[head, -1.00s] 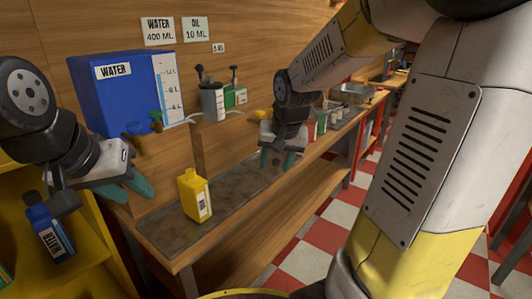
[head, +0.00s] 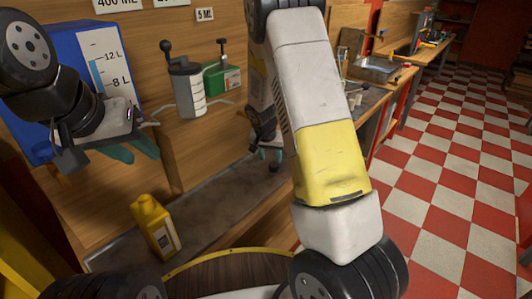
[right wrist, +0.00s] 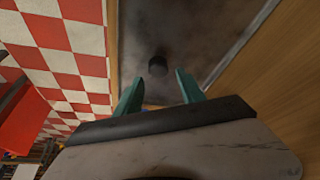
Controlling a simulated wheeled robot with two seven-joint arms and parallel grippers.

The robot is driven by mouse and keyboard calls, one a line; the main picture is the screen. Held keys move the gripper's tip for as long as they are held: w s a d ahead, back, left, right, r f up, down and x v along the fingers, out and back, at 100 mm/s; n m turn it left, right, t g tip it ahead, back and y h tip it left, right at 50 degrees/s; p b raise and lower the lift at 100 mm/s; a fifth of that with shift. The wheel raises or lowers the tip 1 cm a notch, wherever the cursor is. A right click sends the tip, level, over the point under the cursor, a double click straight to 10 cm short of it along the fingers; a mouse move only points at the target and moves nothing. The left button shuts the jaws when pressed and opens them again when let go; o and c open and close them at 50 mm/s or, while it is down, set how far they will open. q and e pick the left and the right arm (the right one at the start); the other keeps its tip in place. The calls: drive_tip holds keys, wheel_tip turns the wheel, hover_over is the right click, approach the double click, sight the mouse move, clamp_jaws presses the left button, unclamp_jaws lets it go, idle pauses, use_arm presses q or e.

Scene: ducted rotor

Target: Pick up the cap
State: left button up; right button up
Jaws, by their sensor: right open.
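The cap (right wrist: 158,66) is a small dark round piece on the grey worktop, seen in the right wrist view. It lies beyond my open right gripper (right wrist: 160,88), between the lines of its two teal fingers and apart from them. In the head view the right gripper (head: 273,156) points down over the worktop, partly hidden behind my right arm; a small dark spot under it may be the cap. My left gripper (head: 140,155) is at the left, before the blue water tank, with its teal fingers apart and nothing visible between them.
A yellow bottle (head: 155,226) stands on the worktop (head: 205,205) at the left. The worktop around the cap looks clear. A checkered floor (head: 440,160) lies to the right.

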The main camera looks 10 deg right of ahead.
sight(273, 166)
drive_tip(key=x, duration=0.6)
drive_tip(key=shift+d+f, duration=0.25)
drive_tip(key=shift+f, duration=0.05)
clamp_jaws()
